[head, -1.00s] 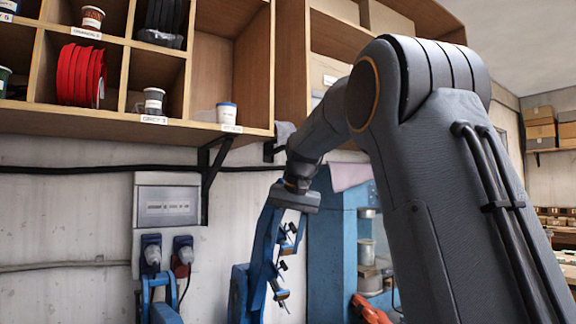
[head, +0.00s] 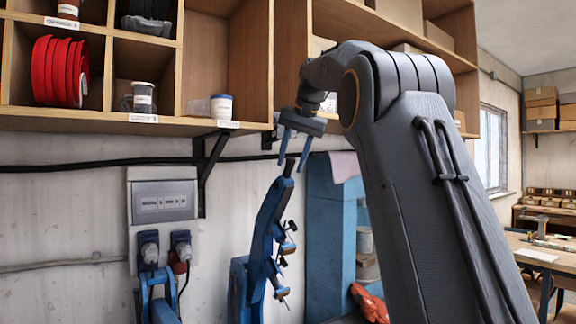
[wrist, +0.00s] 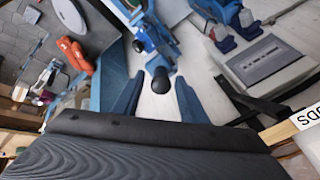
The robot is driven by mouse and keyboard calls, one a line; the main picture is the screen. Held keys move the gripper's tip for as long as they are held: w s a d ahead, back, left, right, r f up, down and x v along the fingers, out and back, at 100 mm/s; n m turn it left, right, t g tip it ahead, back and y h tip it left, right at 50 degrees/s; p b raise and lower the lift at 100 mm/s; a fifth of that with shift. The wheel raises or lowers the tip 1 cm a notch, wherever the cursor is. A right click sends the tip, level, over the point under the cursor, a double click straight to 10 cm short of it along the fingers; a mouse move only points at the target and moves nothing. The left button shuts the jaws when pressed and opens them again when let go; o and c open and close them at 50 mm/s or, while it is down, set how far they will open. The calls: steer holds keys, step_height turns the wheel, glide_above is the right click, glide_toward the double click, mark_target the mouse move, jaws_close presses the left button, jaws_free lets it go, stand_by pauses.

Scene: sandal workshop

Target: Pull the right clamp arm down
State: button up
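The right clamp arm (head: 266,225) is blue and stands raised, leaning slightly right toward its top, with a dark knob (head: 289,168) at its upper end. Small clamp fittings stick out from its right side. My gripper (head: 290,164) is above it, pointing down, with its two blue fingers apart. The knob is at the fingertips in the head view; whether it is between them in depth is unclear. In the wrist view the knob (wrist: 161,82) appears between the two spread fingers (wrist: 159,80), with no finger visibly touching it. A second blue arm (head: 158,295) is lower left, partly cut off.
A wooden shelf (head: 110,122) with cups and red straps overhangs the wall above left. A socket box (head: 163,200) with plugs is on the wall. A blue cabinet (head: 325,240) stands right of the clamp, with an orange object (head: 370,303) near it.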

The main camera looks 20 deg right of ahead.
steer(key=shift+p+x, duration=0.3)
steer(key=shift+x, duration=0.95)
jaws_close()
steer(key=shift+a+f, duration=0.1)
